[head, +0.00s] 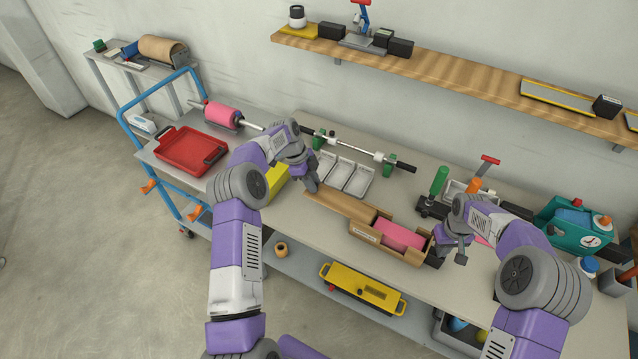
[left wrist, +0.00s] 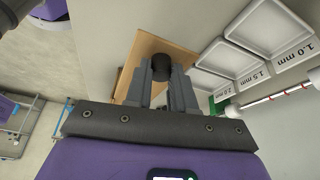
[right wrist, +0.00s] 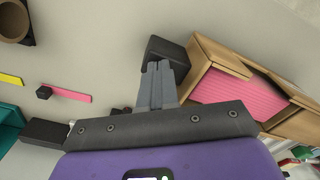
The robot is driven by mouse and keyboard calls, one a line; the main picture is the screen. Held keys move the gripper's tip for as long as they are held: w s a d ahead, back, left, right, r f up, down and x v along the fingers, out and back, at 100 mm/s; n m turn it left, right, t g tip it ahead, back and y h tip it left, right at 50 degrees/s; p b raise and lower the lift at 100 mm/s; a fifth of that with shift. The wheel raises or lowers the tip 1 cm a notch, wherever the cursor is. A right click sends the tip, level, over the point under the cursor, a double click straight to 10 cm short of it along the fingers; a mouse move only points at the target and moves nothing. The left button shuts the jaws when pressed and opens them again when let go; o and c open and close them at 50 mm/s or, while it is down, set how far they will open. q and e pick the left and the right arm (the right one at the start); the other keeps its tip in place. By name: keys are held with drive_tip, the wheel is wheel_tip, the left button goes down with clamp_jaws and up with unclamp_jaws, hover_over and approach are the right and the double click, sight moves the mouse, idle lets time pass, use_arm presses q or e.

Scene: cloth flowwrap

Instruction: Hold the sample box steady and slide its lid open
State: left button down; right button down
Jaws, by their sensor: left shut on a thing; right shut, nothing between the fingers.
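The wooden sample box (head: 362,243) stands on the bench with a pink sheet (head: 400,236) exposed inside; box and pink lining also show in the right wrist view (right wrist: 235,89). Its wooden lid (head: 338,203) extends out to the left, its right part still over the box's left end. My left gripper (head: 312,187) is shut on the lid's black knob (left wrist: 161,64) at the lid's far-left end. My right gripper (head: 461,258) is shut and empty by the box's right end, beside a black block (right wrist: 166,52); whether they touch is unclear.
White trays (head: 345,174) and a roller bar (head: 360,149) lie behind the lid. A green-handled tool (head: 438,182) and a teal device (head: 572,222) stand to the right. A red tray (head: 188,148) sits at left. The bench's front edge is close to the box.

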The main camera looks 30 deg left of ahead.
drive_tip(key=shift+s+d+f, duration=0.1)
drive_tip(key=shift+s+f, duration=0.15)
drive_tip(key=shift+f, duration=0.1)
use_arm(q)
drive_tip(key=c, duration=0.9)
unclamp_jaws()
drive_tip(key=shift+c, duration=0.2)
drive_tip(key=v, duration=1.2)
use_arm(e)
drive_tip(key=shift+w+r+p, duration=0.15)
drive_tip(key=shift+r+p, duration=0.2)
drive_tip(key=shift+r, duration=0.2)
drive_tip(key=shift+w+r+p, duration=0.1)
drive_tip(key=shift+r+p, duration=1.4)
drive_tip(key=shift+r, duration=1.25)
use_arm(q)
wheel_tip(320, 180, up, 4)
drive_tip(key=shift+f, duration=0.2)
